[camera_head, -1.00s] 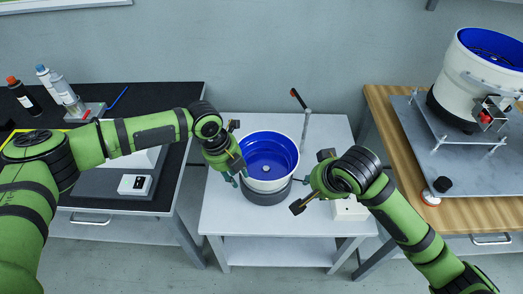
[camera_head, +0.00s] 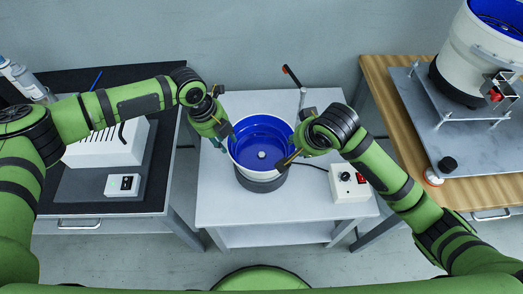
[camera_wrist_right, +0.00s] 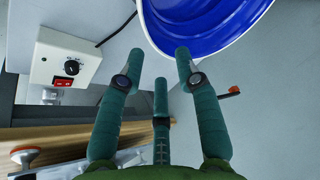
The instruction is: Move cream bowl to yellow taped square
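The cream bowl (camera_head: 237,161), blue inside, sits on a dark round base (camera_head: 260,184) on the white table in the head view. My right gripper (camera_head: 290,158) is at the bowl's right rim. In the right wrist view its fingers (camera_wrist_right: 161,55) are spread, with the rim just beyond the tips. I cannot make out the yellow taped square now.
A white control box (camera_head: 348,184) with a cable stands right of the bowl. A thin post with an orange tip (camera_head: 291,76) rises behind it. The black table (camera_head: 70,208) at left carries a white machine (camera_head: 108,145). A larger bowl feeder (camera_head: 470,58) stands on the right table.

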